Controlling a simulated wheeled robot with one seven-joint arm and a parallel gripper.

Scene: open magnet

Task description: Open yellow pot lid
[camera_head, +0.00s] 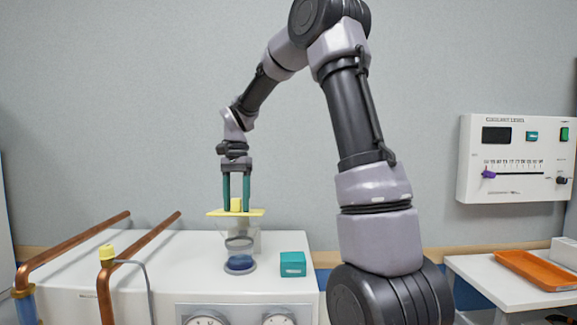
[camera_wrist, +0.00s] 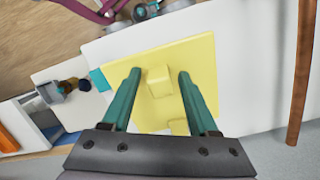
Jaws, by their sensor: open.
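The yellow lid (camera_head: 222,212) is a flat square plate with a small block-shaped knob (camera_head: 236,204) on top. It lies on a clear pot (camera_head: 239,243) with blue in its base, on the white cabinet. My gripper (camera_head: 236,205) points down over the lid, its green fingers on either side of the knob. In the wrist view, the open fingers (camera_wrist: 159,76) flank the knob (camera_wrist: 159,80), with a gap on each side. The lid (camera_wrist: 195,52) fills the middle of that view and hides the pot.
A teal box (camera_head: 293,264) stands right of the pot. Copper pipes (camera_head: 140,251) run along the cabinet's left side. A coolant panel (camera_head: 516,158) hangs on the right wall. An orange tray (camera_head: 538,270) lies on a side table. Gauges (camera_head: 197,317) sit on the cabinet front.

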